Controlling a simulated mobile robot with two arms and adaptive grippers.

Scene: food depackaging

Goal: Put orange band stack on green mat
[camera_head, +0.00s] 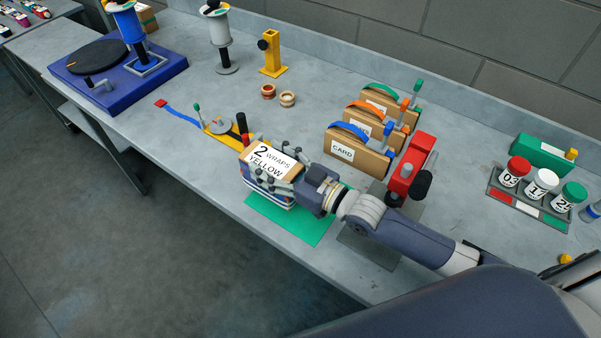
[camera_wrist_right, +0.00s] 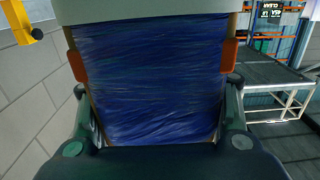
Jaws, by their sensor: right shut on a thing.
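My right gripper (camera_head: 272,178) is shut on a blue-wrapped stack (camera_head: 264,194) with a tan top labelled "2 WRAPS YELLOW". The stack is over the left part of the green mat (camera_head: 307,226); I cannot tell whether it touches. In the right wrist view the blue film of the stack (camera_wrist_right: 148,80) fills the middle between the fingers, with an orange piece at each side. I cannot tell whether these are a band or finger pads. My left gripper is not in view.
Card boxes with a blue (camera_head: 354,149), an orange (camera_head: 366,125) and a green arch stand behind. A red tool (camera_head: 410,168) is right of the mat. A yellow plate (camera_head: 222,130) lies behind the stack. Labelled jars (camera_head: 540,182) stand at right. The table's front edge is close.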

